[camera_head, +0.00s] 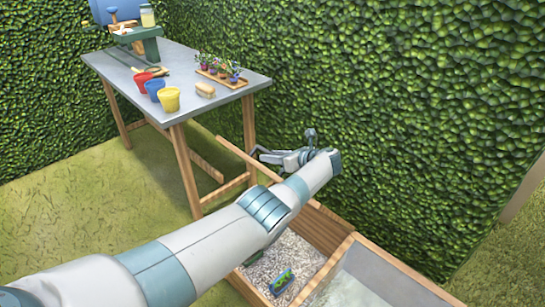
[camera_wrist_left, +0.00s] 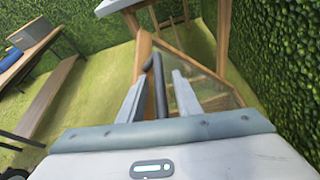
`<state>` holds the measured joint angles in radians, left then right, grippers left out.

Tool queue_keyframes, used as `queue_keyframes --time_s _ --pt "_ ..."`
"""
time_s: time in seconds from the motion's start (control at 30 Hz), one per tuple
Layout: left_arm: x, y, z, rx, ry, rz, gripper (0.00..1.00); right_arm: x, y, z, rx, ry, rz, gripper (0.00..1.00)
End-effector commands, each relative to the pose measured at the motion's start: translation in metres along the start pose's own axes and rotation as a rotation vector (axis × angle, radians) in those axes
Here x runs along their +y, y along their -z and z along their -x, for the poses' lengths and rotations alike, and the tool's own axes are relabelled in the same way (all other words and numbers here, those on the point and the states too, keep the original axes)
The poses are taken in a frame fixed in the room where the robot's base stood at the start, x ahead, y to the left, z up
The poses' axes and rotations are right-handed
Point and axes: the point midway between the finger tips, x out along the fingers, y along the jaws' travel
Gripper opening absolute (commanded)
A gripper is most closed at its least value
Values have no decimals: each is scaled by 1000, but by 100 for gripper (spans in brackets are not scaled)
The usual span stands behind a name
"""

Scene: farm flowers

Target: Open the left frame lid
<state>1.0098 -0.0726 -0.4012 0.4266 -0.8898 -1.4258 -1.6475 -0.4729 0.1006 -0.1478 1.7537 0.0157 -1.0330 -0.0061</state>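The left frame (camera_head: 328,233) is a wooden box with pale gravel inside, and its inside shows in the head view. Its lid (camera_head: 238,153) stands raised, seen nearly edge-on as a wooden rail, partly hidden behind my left arm. In the left wrist view the lid's glass and wooden edge (camera_wrist_left: 215,101) show beyond the fingers. A dark bar, apparently the lid handle (camera_wrist_left: 158,88), stands between the fingers of my left gripper (camera_head: 272,156). Gaps show on both sides of it, so the fingers are open around it. My right gripper is not in view.
A right frame with a closed glass lid (camera_head: 372,283) adjoins at the lower right. A small green-and-blue item (camera_head: 282,282) lies on the gravel. A grey table (camera_head: 222,90) with buckets and potted flowers stands behind. A hedge (camera_head: 400,120) rises close behind the frames; grass lies left.

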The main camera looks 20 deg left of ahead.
Motion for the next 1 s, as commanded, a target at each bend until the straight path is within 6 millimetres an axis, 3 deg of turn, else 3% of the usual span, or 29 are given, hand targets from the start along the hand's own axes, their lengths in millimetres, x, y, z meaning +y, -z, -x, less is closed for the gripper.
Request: queue_keyframes --time_s 0.37,0.57,1.0 --pt "0 -1 9 0 0 -1 31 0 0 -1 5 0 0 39" --pt "0 -2 29 0 1 0 31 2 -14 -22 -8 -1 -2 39" --pt "-1 -1 117 0 3 1 31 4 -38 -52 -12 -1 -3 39"
